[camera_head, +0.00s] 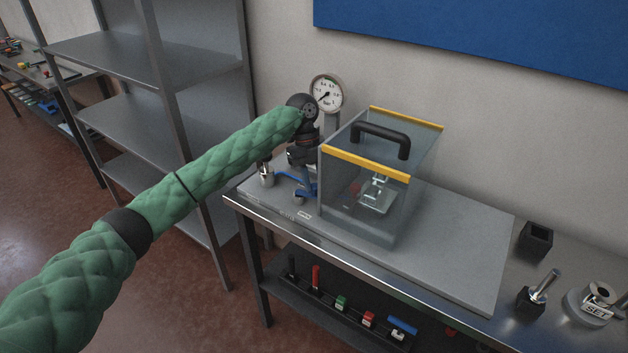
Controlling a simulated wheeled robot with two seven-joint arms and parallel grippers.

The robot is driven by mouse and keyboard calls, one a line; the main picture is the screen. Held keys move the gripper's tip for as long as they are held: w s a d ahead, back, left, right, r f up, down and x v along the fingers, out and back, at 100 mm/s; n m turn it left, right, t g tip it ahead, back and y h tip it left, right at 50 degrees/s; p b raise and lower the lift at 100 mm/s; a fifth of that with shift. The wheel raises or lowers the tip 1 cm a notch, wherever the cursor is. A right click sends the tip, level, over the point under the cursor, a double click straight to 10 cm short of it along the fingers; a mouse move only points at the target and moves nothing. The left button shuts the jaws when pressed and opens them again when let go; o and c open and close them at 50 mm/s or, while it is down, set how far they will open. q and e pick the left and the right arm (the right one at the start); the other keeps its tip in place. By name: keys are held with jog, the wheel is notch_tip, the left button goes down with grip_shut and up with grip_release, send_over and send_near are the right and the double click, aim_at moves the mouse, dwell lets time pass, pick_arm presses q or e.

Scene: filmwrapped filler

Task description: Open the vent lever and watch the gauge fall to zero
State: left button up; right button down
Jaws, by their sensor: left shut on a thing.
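The round white gauge (326,91) stands upright on a grey stem behind the clear box (360,215). Its dark needle shows, but the numbers are too small to read surely. A blue lever (288,177) sits low at the box's left side, on the grey board. My left arm, in a green quilted sleeve, reaches in from the left. My left gripper (301,168), black, points down at the blue lever and is shut on it; the wrist and fingers partly hide the contact. My right gripper is out of view.
The clear box has yellow top edges, a black handle (382,136) and a metal piece inside. Black holders (535,239) and a round "SET" item (597,301) stand at the bench's right. Grey shelving (150,45) stands left. The board's right part is clear.

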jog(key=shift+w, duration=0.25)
pick_arm(q)
jog(key=o, duration=0.9)
jog(key=shift+o, duration=0.4)
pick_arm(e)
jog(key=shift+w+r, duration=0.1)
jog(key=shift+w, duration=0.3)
